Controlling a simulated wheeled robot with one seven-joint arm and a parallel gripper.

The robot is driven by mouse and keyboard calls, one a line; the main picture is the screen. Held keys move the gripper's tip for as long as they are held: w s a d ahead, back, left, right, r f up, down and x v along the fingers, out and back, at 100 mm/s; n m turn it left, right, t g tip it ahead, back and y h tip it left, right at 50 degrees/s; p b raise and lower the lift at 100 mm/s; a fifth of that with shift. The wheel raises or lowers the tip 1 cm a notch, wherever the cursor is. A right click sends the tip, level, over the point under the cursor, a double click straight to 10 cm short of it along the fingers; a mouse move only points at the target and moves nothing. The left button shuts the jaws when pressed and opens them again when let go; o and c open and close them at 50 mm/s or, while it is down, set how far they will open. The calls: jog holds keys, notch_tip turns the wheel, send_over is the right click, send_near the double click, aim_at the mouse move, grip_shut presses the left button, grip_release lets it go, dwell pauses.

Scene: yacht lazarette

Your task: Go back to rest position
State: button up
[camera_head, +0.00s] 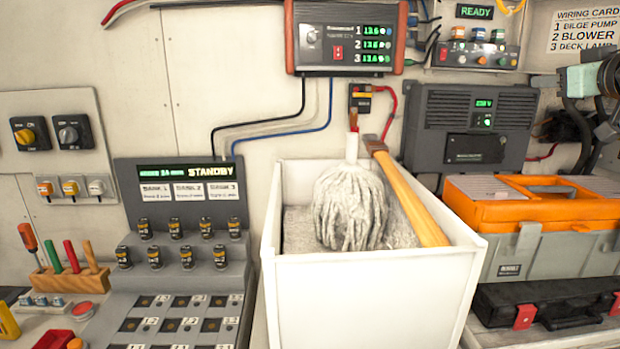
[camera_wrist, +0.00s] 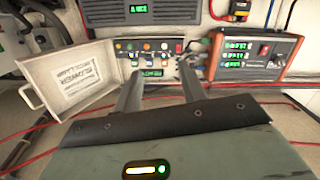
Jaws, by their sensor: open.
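My gripper (camera_wrist: 159,72) shows in the wrist view with its two fingers spread apart and nothing between them. It points toward the wall panels, which appear upside down there. In the head view, part of my arm and a pale green housing show at the upper right edge, in front of the wall and above the orange toolbox (camera_head: 545,207). The fingertips cannot be made out there.
A white bin (camera_head: 370,300) with a mop head (camera_head: 350,205) and a wooden handle (camera_head: 415,205) stands in the middle. A dark charger (camera_head: 465,130) hangs behind. A STANDBY console (camera_head: 185,172) with several small cylinders stands left. A black case (camera_head: 545,305) lies at lower right.

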jog(key=s+a+f+m+g+h, duration=0.1)
jog(key=s+a+f+g, duration=0.3)
jog(key=f, duration=0.8)
jog(key=s+a+f+m+g, duration=0.2)
jog(key=s+a+f+g, duration=0.25)
jog(key=f, duration=0.85)
jog(key=s+a+f+g+y, duration=0.1)
jog(key=s+a+f+g, duration=0.5)
jog(key=s+f, duration=0.5)
jog(key=s+a+f+n+g+b, duration=0.1)
jog(key=s+a+n+b, duration=0.4)
jog(key=s+a, duration=0.8)
jog(key=a+n+g, duration=0.1)
jog(key=a+n, duration=0.2)
jog(key=a, duration=0.1)
jog(key=shift+s+a+f+n+y, duration=0.3)
jog(key=shift+s+a+y, duration=0.05)
jog(key=shift+a+y, duration=0.05)
jog(key=shift+g, duration=0.25)
jog(key=shift+c, duration=0.3)
